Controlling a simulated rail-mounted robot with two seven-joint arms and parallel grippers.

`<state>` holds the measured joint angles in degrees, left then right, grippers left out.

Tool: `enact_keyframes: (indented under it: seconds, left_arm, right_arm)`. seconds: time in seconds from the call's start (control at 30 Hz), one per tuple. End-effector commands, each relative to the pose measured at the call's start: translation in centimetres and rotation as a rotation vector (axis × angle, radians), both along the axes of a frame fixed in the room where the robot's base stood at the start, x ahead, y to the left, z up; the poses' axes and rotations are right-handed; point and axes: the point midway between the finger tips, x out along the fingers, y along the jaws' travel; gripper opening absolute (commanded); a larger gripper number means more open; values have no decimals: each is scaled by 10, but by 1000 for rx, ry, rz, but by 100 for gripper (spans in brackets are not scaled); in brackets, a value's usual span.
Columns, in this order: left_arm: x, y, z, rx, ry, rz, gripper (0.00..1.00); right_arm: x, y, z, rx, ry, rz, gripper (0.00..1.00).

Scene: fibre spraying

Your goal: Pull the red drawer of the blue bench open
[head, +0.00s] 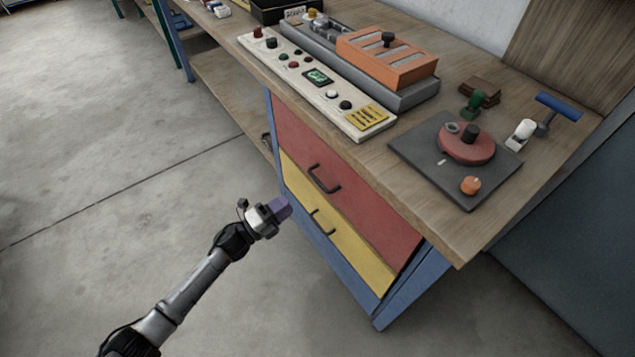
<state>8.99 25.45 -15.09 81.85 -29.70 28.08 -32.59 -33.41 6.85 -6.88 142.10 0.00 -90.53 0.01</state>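The blue bench (400,307) has a wooden top and a blue frame. Its red drawer (370,205) is the upper one and sits flush with the front, shut. A dark bar handle (324,180) is on the red drawer's front. My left gripper (281,208) is in front of the bench, to the lower left of that handle and apart from it in the picture. A purple block-like part shows at its tip; I cannot tell whether its fingers are open or shut. My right gripper is not in view.
A yellow drawer (350,246) with its own dark handle (321,223) is below the red one. On the top are a control panel (315,83), an orange box (387,57) and a dark plate with a red disc (466,146). The floor (110,160) at left is clear.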

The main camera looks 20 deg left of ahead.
Motion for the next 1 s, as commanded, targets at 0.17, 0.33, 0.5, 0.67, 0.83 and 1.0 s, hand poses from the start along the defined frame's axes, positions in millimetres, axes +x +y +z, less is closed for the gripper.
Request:
enact_keyframes:
  seconds: [0.17, 0.33, 0.5, 0.67, 0.83, 1.0]
  left_arm:
    - [28, -19, 5, -2, -4, -2, 37]
    - [54, -35, 10, -3, 0, 1, 37]
    - [75, -50, 15, -1, 0, 0, 37]
    - [90, -59, 18, -3, 1, 0, 37]
    - [97, -64, 21, -3, 2, 0, 37]
    - [99, -66, 21, -2, 3, 0, 37]
  right_arm:
    - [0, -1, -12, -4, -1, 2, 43]
    - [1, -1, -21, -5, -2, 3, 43]
    - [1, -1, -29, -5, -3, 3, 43]
    - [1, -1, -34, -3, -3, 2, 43]
    - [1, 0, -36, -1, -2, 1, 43]
    - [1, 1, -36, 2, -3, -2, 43]
